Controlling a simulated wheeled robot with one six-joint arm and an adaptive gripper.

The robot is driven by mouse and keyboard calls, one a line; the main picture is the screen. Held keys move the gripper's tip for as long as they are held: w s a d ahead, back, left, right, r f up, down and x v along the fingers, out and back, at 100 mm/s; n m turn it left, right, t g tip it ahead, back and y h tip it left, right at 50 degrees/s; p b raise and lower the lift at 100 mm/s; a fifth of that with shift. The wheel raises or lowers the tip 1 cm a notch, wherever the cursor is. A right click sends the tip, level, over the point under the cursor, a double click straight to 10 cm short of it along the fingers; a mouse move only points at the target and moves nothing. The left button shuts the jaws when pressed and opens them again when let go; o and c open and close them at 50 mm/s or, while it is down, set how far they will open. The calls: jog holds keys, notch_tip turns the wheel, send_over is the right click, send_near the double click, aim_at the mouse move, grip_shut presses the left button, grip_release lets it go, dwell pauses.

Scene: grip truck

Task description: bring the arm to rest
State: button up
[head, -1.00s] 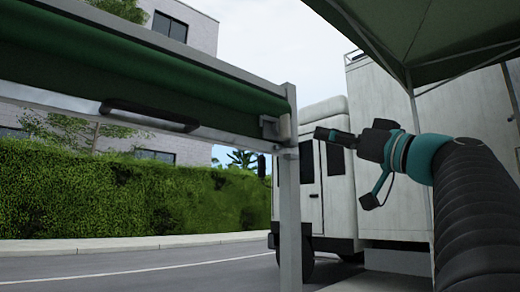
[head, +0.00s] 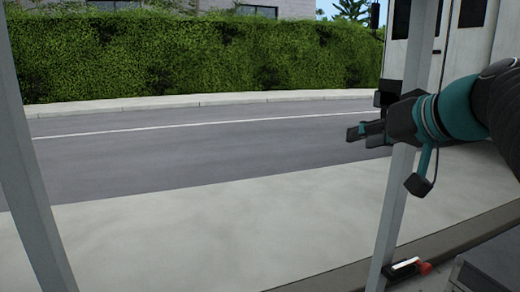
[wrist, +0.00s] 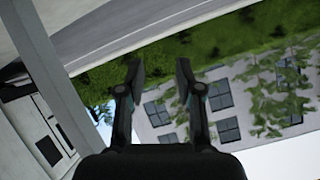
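My gripper (head: 366,133) is at the right of the head view, at the end of my dark arm with teal bands, held out in the air and pointing left. In the wrist view my gripper (wrist: 160,70) shows its two dark fingers apart with nothing between them. It is open and empty. In the head view it overlaps a grey post (head: 399,190); I cannot tell the gap between them.
Another grey post (head: 30,190) stands at the left. A white truck (head: 465,45) is at the upper right. Pale pavement (head: 220,240), a road (head: 200,150) and a green hedge (head: 190,60) lie beyond. A small red-and-black object (head: 408,268) sits by the right post's foot.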

jog(key=s+a+f+g+h, duration=0.1)
jog(key=s+f, duration=0.4)
jog(key=f, duration=0.5)
jog(key=s+a+f+g+h, duration=0.1)
jog(key=s+f+g+h, duration=0.1)
jog(key=s+f, duration=0.4)
jog(key=s+a+f+g+h, duration=0.1)
jog(key=s+f+g, duration=0.2)
jog(key=f, duration=1)
jog(key=s, duration=0.2)
jog(key=shift+s+a+f+h+p, duration=0.15)
jog(key=shift+s+f+h+p, duration=0.15)
jog(key=shift+f+h+p, duration=0.1)
